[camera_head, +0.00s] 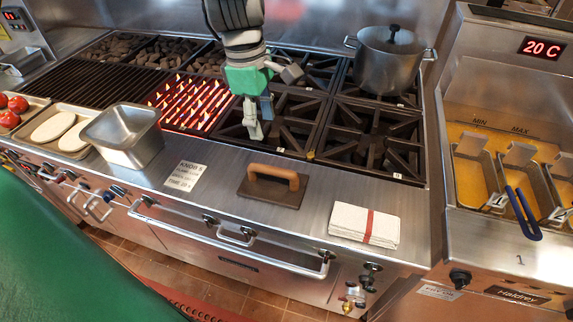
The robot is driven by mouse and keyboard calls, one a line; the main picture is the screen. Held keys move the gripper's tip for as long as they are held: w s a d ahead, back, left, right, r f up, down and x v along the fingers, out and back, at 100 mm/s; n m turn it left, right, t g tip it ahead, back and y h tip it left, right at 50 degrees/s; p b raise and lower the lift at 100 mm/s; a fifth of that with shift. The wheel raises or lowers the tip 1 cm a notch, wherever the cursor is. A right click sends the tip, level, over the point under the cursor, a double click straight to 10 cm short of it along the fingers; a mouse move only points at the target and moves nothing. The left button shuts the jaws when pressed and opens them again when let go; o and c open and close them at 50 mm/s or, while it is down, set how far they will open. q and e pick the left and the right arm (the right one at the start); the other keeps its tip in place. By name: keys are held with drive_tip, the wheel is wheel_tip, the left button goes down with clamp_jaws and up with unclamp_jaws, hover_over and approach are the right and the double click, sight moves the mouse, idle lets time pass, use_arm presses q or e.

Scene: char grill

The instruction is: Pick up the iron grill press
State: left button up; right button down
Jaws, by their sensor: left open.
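The iron grill press (272,187) lies flat on the steel front ledge of the stove. It is a dark square plate with a brown arched handle (273,175) on top. My left gripper (254,131) hangs from above, over the burner grates, behind and slightly left of the press. It points down, open and empty, apart from the press. My right gripper is not in view.
A folded white towel with a red stripe (350,225) lies right of the press. A label card (185,176) and a steel pan (124,134) are to its left. Flames glow on the grill (188,102). A lidded pot (388,62) stands at the back right, near a fryer (500,160).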

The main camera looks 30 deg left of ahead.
sight(273, 170)
use_arm(q)
drive_tip(key=f, duration=0.1)
drive_tip(key=s+f, duration=0.1)
drive_tip(key=shift+s+f, duration=0.15)
drive_tip(key=shift+f, duration=0.25)
drive_tip(key=f, duration=0.4)
drive_tip(key=shift+w+d+f, duration=0.25)
drive_tip(key=shift+w+f, duration=0.05)
drive_tip(key=shift+w, duration=0.05)
drive_tip(key=shift+w+d+f, duration=0.1)
drive_tip(key=shift+w+f, duration=0.05)
drive_tip(key=shift+f, duration=0.2)
drive_tip(key=shift+d+f, duration=0.3)
drive_tip(key=shift+f, duration=0.15)
drive_tip(key=f, duration=0.1)
drive_tip(key=d+f, duration=0.1)
drive_tip(key=f, duration=0.1)
drive_tip(key=shift+f, duration=0.25)
drive_tip(key=shift+w+a+f, duration=0.1)
drive_tip(key=shift+a+f, duration=0.05)
drive_tip(key=shift+f, duration=0.25)
drive_tip(key=shift+r, duration=0.1)
drive_tip(key=shift+c, duration=0.8)
clamp_jaws()
